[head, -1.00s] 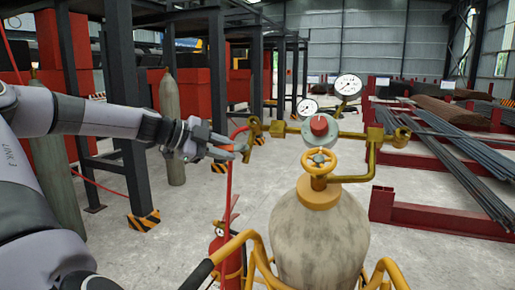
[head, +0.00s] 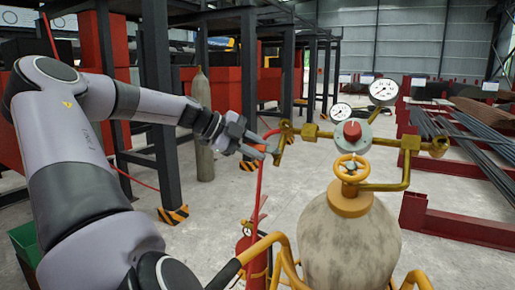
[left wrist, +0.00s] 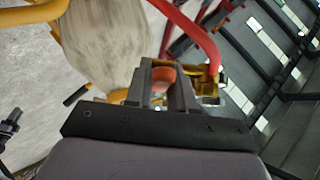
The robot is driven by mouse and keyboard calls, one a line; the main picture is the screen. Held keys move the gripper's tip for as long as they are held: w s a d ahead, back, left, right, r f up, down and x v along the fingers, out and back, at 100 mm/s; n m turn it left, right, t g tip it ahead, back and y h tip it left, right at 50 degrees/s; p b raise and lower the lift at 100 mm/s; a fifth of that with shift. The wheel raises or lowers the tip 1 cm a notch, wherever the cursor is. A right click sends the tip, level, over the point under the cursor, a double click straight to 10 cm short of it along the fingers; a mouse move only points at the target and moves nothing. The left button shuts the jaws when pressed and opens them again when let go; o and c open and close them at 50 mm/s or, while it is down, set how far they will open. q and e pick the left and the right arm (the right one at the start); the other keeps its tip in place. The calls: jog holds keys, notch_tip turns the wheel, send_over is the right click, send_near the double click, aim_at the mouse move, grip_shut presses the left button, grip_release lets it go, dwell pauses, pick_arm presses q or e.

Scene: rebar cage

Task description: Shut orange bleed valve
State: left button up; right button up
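My left gripper (head: 262,147) reaches in from the left, its fingertips close to the brass fitting (head: 285,132) at the left end of the manifold. The left wrist view shows its two dark fingers apart, with a gap between them. A rounded orange piece (left wrist: 163,78), which looks like the bleed valve's handle, shows in that gap. I cannot tell whether the fingers touch it. Brass parts (left wrist: 207,84) show just right of the fingers. My right gripper is in neither view.
A grey gas cylinder (head: 350,240) with a yellow handwheel (head: 351,168) stands right of the gripper. Above it are a red-knobbed regulator (head: 352,131) and two gauges. A red hose (head: 260,185) hangs below the fitting. Steel racks stand left and behind.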

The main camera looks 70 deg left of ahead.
pick_arm(q)
jog(key=o, duration=0.4)
jog(key=shift+c, duration=0.2)
jog(key=b+v, duration=0.1)
jog(key=v, duration=0.6)
dwell(0.4)
